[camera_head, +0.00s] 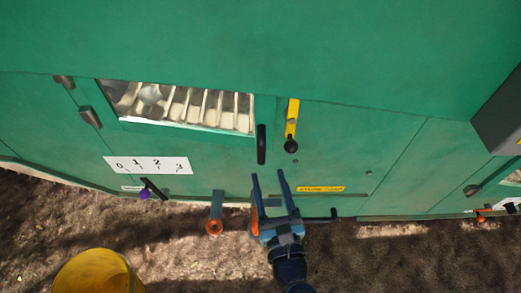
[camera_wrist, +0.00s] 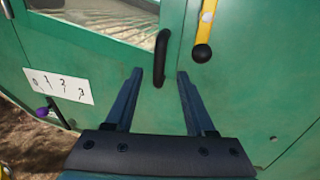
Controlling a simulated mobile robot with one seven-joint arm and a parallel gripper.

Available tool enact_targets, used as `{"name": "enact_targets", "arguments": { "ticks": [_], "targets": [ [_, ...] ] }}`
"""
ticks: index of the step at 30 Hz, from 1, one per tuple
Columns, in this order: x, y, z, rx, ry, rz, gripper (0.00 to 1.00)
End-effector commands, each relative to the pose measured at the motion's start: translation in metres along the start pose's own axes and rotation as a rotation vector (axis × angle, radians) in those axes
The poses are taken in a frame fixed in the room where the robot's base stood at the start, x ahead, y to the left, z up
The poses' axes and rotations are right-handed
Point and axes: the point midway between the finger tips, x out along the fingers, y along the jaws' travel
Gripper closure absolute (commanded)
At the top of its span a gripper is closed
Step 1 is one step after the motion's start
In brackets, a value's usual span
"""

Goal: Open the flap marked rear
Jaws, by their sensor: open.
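A green machine panel (camera_head: 235,172) fills the head view. A framed window (camera_head: 183,106) shows slats and pale onions behind it. An upright black handle (camera_head: 261,144) is right of the window; it also shows in the wrist view (camera_wrist: 161,58). My gripper (camera_head: 268,179) is open and empty, its two dark fingers pointing at the panel just below the handle. In the wrist view the handle's lower end is between and beyond the fingertips (camera_wrist: 160,75). I cannot tell a gap from contact. I cannot read a "rear" mark on any flap.
A yellow lever with a black knob (camera_head: 291,145) is right of the handle. A yellow label (camera_head: 321,189), a 0-to-3 scale plate (camera_head: 149,165) with a purple-knobbed lever (camera_head: 145,193), and an orange-ended tube (camera_head: 214,227) are low down. A yellow bucket (camera_head: 97,274) stands front left.

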Motion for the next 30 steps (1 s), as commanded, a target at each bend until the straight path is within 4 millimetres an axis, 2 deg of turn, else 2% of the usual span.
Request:
{"name": "enact_targets", "arguments": {
  "ticks": [1,6,12,18,26,27,30],
  "targets": [
    [0.013,0.001,0.001,-0.004,-0.004,0.004,0.45],
    [0.045,0.0,0.0,-0.004,-0.002,0.002,0.45],
    [0.073,0.001,0.0,-0.005,-0.001,0.002,0.45],
    [0.085,0.001,0.0,-0.003,-0.001,0.002,0.45],
    [0.087,0.001,0.001,-0.003,0.0,0.001,0.45],
    [0.087,0.001,0.001,-0.003,0.0,0.001,0.47],
    [0.086,0.001,0.0,-0.003,0.0,0.001,0.65]
  ]
}}
